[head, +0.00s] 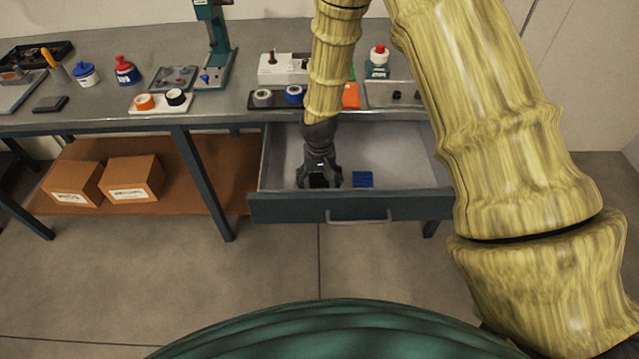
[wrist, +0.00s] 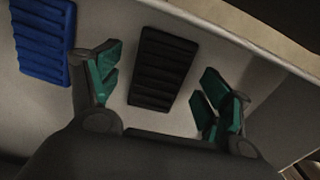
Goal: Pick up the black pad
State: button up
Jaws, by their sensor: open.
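The black pad (wrist: 163,69) is a ribbed dark rectangle lying flat on the drawer floor. In the wrist view it sits between and ahead of the green-tipped fingers of my gripper (wrist: 158,92), which are open with nothing between them that is gripped. In the head view my gripper (head: 320,182) points down into the open drawer (head: 285,207) and mostly hides the black pad. A blue ribbed pad (head: 362,179) lies just right of the gripper in the head view; it is at upper left in the wrist view (wrist: 42,38).
The drawer walls stand close around my gripper, with a front handle (head: 358,217). The workbench top (head: 225,103) above holds tape rolls, bottles and a drill-press-like stand (head: 215,45). Two cardboard boxes (head: 133,178) sit on the lower shelf. The drawer's right part is empty.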

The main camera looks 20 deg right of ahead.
jog(key=shift+f, duration=0.2)
jog(key=shift+c, duration=0.2)
jog(key=c, duration=1.1)
